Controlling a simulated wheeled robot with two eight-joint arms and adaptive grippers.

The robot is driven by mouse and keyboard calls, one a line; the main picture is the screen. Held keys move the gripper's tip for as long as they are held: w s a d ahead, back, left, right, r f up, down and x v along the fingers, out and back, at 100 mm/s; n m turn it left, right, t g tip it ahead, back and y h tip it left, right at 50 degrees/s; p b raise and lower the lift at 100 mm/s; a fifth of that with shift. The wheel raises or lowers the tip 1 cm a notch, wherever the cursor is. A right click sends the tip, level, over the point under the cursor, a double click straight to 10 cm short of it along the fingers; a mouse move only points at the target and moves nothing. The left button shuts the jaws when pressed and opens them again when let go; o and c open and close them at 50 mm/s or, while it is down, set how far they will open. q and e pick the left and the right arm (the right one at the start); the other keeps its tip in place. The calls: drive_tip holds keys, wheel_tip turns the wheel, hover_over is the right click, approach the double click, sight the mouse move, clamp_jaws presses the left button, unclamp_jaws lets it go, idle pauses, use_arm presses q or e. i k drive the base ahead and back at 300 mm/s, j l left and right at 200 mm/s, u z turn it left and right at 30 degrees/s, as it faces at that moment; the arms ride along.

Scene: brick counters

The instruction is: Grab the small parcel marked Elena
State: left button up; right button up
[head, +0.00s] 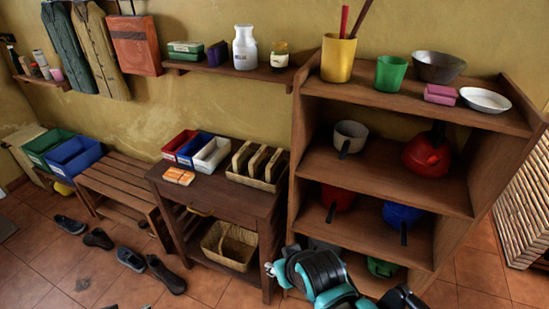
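No name Elena is readable in the head view, so I cannot tell which thing is the small parcel. A small orange bundle (178,176) with light bands lies on the left end of the low wooden table top. A small pink block-like packet (440,94) lies on the top of the wooden shelf unit, beside a white dish. A teal and black part of my own arm shows at the bottom centre. I see no gripper fingers.
The low table (220,197) also holds red, blue and white bins (211,155) and a divided wooden rack (257,167). The shelf unit (400,187) to the right carries pots and cups. A slatted bench (119,184) and several shoes (131,259) are at left.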

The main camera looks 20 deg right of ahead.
sight(239, 160)
drive_tip(key=z, duration=1.35)
drive_tip(key=i+j+z, duration=0.1)
drive_tip(key=i+j, duration=0.55)
drive_tip(key=j, duration=0.15)
drive_tip(key=i+j+z, duration=0.15)
drive_tip(key=i+j, duration=0.15)
drive_tip(key=j, duration=0.15)
